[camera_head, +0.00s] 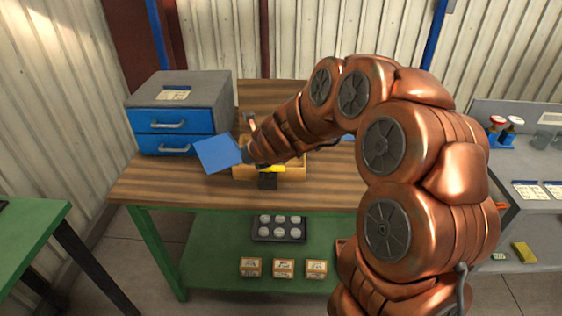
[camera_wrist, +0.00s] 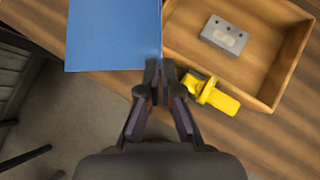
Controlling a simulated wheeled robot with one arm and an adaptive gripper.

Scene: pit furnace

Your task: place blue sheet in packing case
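The blue sheet (camera_head: 217,154) is a flat blue square held up in front of the drawer cabinet. In the wrist view the blue sheet (camera_wrist: 113,35) is at the top left, with its edge at my fingertips. My gripper (camera_wrist: 158,66) is shut on that edge; in the head view my gripper (camera_head: 245,155) is partly hidden by the arm. The packing case is likely the open wooden box (camera_head: 298,174) on the table, mostly behind my arm. In the wrist view the wooden box (camera_wrist: 297,67) lies right of the sheet, with a grey block (camera_wrist: 224,35) inside.
A yellow item (camera_wrist: 213,94) lies by the box's near wall. A grey cabinet (camera_head: 182,92) with blue drawers stands at the table's back left. A dark tray with round pieces (camera_head: 279,228) and small boxes (camera_head: 284,268) sit on the lower green shelf. The table's front left is clear.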

